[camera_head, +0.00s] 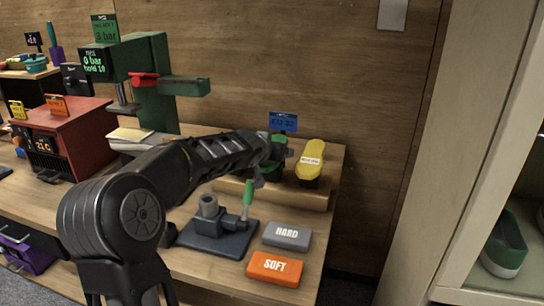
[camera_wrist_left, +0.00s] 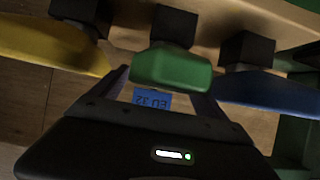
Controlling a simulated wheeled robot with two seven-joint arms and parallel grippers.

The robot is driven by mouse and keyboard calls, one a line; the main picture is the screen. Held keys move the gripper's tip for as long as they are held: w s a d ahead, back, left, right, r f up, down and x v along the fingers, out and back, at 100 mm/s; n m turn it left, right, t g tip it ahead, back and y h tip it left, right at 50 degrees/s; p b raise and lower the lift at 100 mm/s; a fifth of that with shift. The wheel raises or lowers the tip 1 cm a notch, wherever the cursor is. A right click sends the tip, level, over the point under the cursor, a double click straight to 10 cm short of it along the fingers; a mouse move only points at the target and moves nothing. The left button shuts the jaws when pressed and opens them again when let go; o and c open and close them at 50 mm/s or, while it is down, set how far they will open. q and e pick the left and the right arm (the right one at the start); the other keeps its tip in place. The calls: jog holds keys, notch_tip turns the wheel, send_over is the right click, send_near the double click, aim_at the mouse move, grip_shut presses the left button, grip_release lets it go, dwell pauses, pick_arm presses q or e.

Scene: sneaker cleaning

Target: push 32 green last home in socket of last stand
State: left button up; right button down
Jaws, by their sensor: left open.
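The green last (camera_wrist_left: 172,67) sits on a black block in the left wrist view, between a yellow last (camera_wrist_left: 50,42) and a blue last (camera_wrist_left: 270,88). My left gripper (camera_wrist_left: 163,88) is open, its fingers reaching to either side of the green last's near end; I cannot tell whether they touch it. In the head view my left arm hides the blue last and much of the green last (camera_head: 272,172). The grey last stand (camera_head: 208,205) stands on the bench with its upright socket empty. My right gripper is not in view.
The yellow last (camera_head: 311,160) is right of the green one on a wooden riser, by a blue sign (camera_head: 283,122). A green-handled lever (camera_head: 247,194) rises beside the stand's socket. A grey HARD block (camera_head: 287,236) and orange SOFT block (camera_head: 275,268) lie in front. A green press (camera_head: 150,85) stands behind left.

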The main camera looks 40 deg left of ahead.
pick_arm(q)
jog(key=shift+c, duration=0.4)
grip_shut()
dwell(0.8)
